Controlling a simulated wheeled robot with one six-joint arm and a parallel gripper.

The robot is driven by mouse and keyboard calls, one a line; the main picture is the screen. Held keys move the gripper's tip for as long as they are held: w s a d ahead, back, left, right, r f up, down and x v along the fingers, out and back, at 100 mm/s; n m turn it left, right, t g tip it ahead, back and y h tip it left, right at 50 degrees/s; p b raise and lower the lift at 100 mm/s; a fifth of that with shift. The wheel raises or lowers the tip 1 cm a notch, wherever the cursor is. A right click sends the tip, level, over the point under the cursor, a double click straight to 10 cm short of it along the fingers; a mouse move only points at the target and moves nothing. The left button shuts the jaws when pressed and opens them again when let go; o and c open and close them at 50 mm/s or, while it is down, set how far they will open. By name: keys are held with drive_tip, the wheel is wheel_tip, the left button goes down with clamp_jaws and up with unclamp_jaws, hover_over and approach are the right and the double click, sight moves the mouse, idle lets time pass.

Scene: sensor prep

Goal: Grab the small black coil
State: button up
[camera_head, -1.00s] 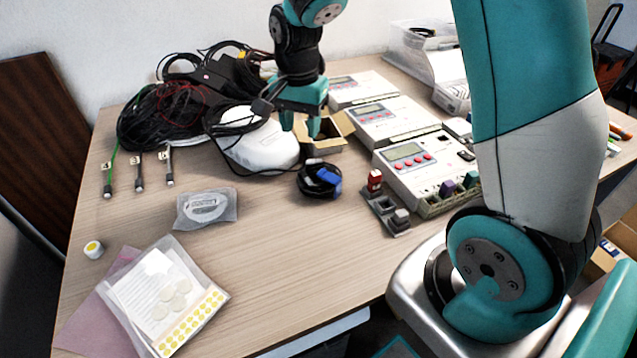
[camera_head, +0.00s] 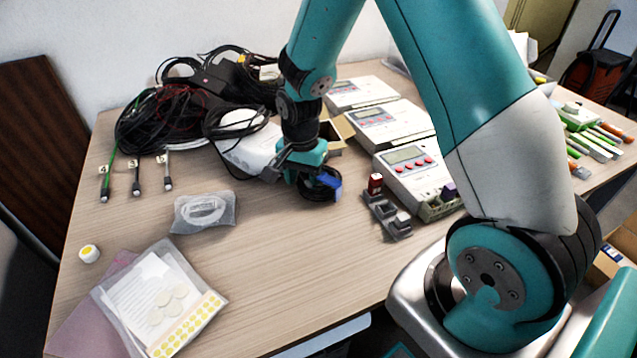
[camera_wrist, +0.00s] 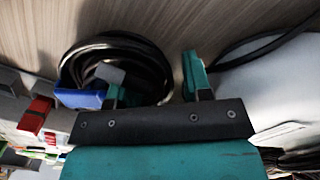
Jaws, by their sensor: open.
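The small black coil (camera_head: 318,192) lies on the wooden table, with a blue connector (camera_head: 335,181) on its right side. In the head view its upper part is hidden by my gripper (camera_head: 304,183), which is lowered right at it. In the wrist view the coil (camera_wrist: 148,52) is a round loop with the blue connector (camera_wrist: 80,98) at its lower left. My gripper (camera_wrist: 153,82) is open there. One finger overlaps the inside of the loop and the other is beyond the loop's right side. I cannot tell whether either finger touches the coil.
A white device (camera_head: 248,150) and tangled black cables (camera_head: 160,120) lie left of my gripper. Grey instruments with red buttons (camera_head: 410,165) and a small grey block with a red top (camera_head: 380,205) stand to the right. The front middle of the table is clear.

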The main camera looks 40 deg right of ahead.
drive_tip(key=c, duration=0.7)
drive_tip(key=shift+r, duration=0.15)
drive_tip(key=shift+c, duration=0.2)
